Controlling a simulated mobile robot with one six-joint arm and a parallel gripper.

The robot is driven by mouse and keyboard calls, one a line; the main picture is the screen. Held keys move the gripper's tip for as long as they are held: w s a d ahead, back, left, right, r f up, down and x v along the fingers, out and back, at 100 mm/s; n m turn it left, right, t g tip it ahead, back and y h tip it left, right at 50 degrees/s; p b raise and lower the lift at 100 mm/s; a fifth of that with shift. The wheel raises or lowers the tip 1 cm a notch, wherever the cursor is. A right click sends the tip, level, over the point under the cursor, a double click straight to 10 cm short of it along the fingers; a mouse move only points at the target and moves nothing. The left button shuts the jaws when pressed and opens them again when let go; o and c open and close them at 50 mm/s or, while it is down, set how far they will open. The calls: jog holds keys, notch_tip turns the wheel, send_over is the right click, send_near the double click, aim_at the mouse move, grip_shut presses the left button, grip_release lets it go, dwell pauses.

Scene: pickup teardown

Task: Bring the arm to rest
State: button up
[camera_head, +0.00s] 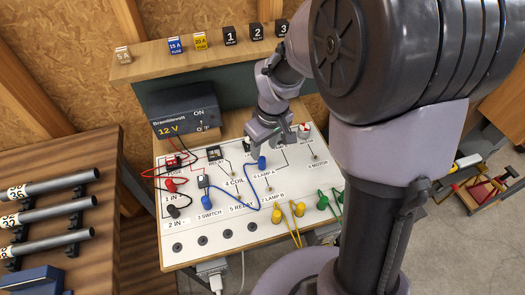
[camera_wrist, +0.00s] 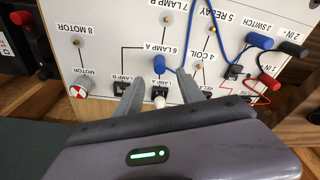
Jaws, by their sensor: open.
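My arm reaches down from the upper right in the head view, and my gripper (camera_head: 262,138) hangs over the back part of a white circuit board (camera_head: 215,238). In the wrist view my gripper (camera_wrist: 162,90) has its two fingers apart, with nothing held between them. A small white bulb (camera_wrist: 158,98) at the LAMP A socket shows between the fingers; I cannot tell whether they touch it. A blue plug (camera_wrist: 165,62) at 6 LAMP A is just beyond the fingers, and it also shows below the gripper in the head view (camera_head: 262,162).
A 12 V supply box (camera_head: 183,110) stands behind the board at left. Red, black and blue leads loop over the board; yellow leads (camera_head: 298,209) and green leads (camera_head: 322,200) sit at right. A shelf (camera_head: 165,62) with fuses and relays runs behind. Grey tubes (camera_head: 55,215) rest on the left bench.

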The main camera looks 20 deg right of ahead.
notch_tip(320, 180, up, 10)
jog(key=s+p, duration=0.1)
jog(key=p, duration=0.2)
jog(key=s+a+r+m+t+b, duration=0.1)
jog(key=s+r+m, duration=0.1)
jog(key=s, duration=0.3)
jog(key=s+a+r+m+t+y+b, duration=0.1)
jog(key=s+a+r+m, duration=0.1)
jog(key=s+m, duration=0.2)
jog(key=s+a+r+m+t+b, duration=0.1)
jog(key=s+r+m+t, duration=0.1)
jog(key=s, duration=0.6)
jog(key=shift+a+r+m, duration=0.15)
jog(key=shift+r+m, duration=0.35)
jog(key=shift+c, duration=0.3)
